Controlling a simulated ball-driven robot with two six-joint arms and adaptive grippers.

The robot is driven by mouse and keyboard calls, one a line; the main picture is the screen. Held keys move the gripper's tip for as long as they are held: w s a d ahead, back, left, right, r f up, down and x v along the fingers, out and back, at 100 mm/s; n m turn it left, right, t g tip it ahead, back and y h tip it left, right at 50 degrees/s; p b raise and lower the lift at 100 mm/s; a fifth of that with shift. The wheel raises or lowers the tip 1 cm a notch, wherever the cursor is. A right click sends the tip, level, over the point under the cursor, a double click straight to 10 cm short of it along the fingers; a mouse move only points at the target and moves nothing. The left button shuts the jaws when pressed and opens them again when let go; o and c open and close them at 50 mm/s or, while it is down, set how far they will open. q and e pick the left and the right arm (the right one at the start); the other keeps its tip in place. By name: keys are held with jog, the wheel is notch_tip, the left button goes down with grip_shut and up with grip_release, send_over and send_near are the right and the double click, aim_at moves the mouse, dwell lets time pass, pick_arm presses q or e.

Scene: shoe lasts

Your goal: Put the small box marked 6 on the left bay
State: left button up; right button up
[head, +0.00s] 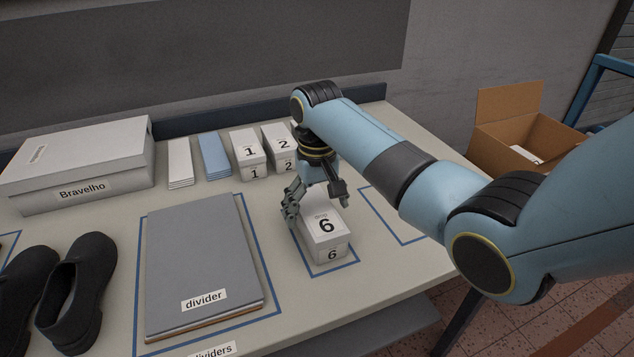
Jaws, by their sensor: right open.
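The small white box marked 6 (327,242) stands upright on the table, inside a blue-outlined bay (345,267) right of the divider stack. My right gripper (317,202) is open at the back part of this box, pointing down, with one finger on its left side and the other near its right side. I cannot tell whether the fingers touch it. The arm hides part of the area behind the box. A second blue-outlined bay (409,240) to the right looks empty where it shows. My left gripper is not in view.
Small boxes marked 1 (249,152) and 2 (282,148) stand at the back. A Bravelho shoebox (85,170), black shoes (75,290) and a grey divider stack (200,260) fill the left. An open cardboard box (490,130) stands beyond the table at right.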

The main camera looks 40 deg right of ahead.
aim_at(317, 210)
notch_tip(317, 210, up, 10)
jog(key=shift+f, duration=0.2)
dwell(0.4)
